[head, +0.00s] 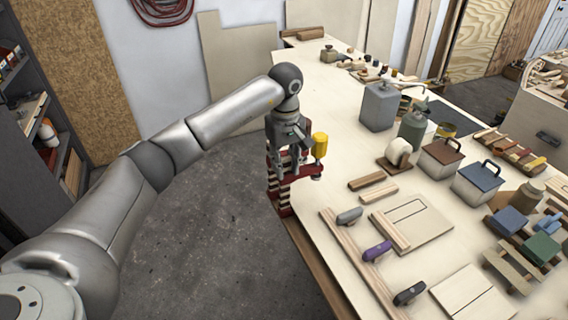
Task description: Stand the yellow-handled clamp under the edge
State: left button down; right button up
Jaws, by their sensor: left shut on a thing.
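The yellow-handled clamp (320,146) is at the left edge of the workbench (345,108), with its yellow handle upright and a dark red body below. My left gripper (287,172) points down and is shut on the clamp's red frame. The clamp's upper red arm reaches over the bench top, and a striped red and pale part (282,195) hangs beside the edge. The gripper hides part of the clamp, and I cannot tell whether its lower jaw touches the underside. My right gripper is not in view.
Wooden strips (372,187), a purple-handled tool (377,251) and a grey-handled tool (349,216) lie on the bench near the clamp. Canisters (379,106) and lidded boxes (441,156) stand farther right. The concrete floor (215,235) left of the bench is clear.

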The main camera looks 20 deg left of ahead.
pick_arm(q)
jog(key=shift+r, duration=0.15)
jog(key=c, duration=1.1)
grip_release()
